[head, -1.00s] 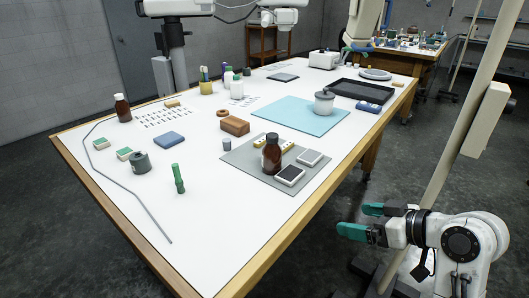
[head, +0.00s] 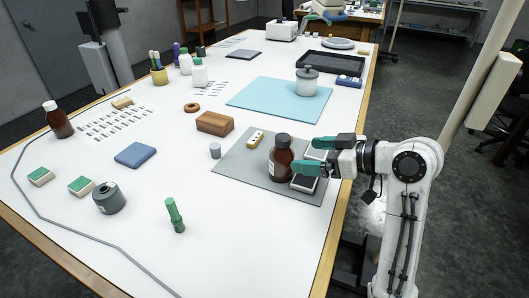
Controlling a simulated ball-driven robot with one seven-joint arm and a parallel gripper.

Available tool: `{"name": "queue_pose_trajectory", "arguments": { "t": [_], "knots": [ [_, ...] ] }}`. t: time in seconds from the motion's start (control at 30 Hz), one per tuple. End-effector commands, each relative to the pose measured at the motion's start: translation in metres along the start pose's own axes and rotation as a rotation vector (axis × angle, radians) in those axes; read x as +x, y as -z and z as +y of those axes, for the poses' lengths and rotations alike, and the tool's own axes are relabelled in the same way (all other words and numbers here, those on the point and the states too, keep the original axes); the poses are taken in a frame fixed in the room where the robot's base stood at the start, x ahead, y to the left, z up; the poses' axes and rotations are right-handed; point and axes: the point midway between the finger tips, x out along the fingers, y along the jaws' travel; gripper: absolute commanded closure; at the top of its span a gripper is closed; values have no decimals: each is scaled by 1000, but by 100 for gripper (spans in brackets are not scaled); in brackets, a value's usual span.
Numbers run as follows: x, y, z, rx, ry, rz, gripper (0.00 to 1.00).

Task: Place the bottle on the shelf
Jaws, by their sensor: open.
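A brown bottle (head: 281,162) with a dark cap stands upright on the grey mat (head: 237,170) near the table's right edge. My gripper (head: 304,155) is open and empty just right of this bottle, its green fingers pointing left toward it. The near fingertip overlaps the bottle's right edge in the picture; I cannot tell whether it touches. A second brown bottle (head: 60,122), with a pale label, stands at the table's far left. A brown wooden shelf unit (head: 205,20) stands on the floor behind the table, cut by the top edge of the picture.
Dark-topped devices lie under my gripper, partly hidden. A yellow block (head: 256,138), a grey cylinder (head: 215,150) and a brown block (head: 214,122) are nearby. A grey pot (head: 307,82) stands on the blue mat (head: 255,97).

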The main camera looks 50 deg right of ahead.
Motion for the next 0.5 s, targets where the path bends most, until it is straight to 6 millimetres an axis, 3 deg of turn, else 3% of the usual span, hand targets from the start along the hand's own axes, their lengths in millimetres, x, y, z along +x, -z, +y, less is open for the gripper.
{"name": "queue_pose_trajectory", "arguments": {
  "t": [0.3, 0.5],
  "knots": [
    [42, -1, -1, 1, 5, -1, 6],
    [57, -2, -1, 0, 3, -2, 6]
  ]
}}
